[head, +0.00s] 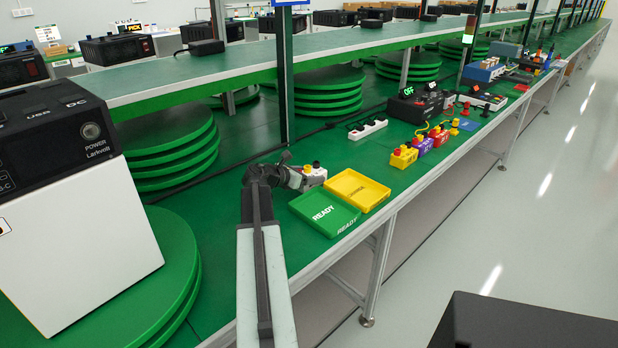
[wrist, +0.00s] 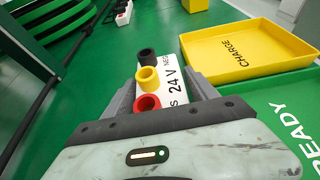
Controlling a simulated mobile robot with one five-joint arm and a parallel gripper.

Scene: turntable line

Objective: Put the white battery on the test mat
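In the head view the battery (head: 315,178) shows at the tip of my gripper (head: 303,176), just left of the green and yellow trays. I cannot tell whether it touches the green table. A small flat blue square (head: 468,125) lies farther along the table. I cannot read any label on it, so I cannot tell if it is the test mat.
The green READY tray (head: 322,214) and yellow CHARGE tray (head: 360,189) stand right of my gripper. Beyond them are yellow (head: 403,157), purple (head: 421,146) and red (head: 438,137) blocks, a white power strip (head: 367,129) and a black device (head: 415,106). Green turntable stacks line the left.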

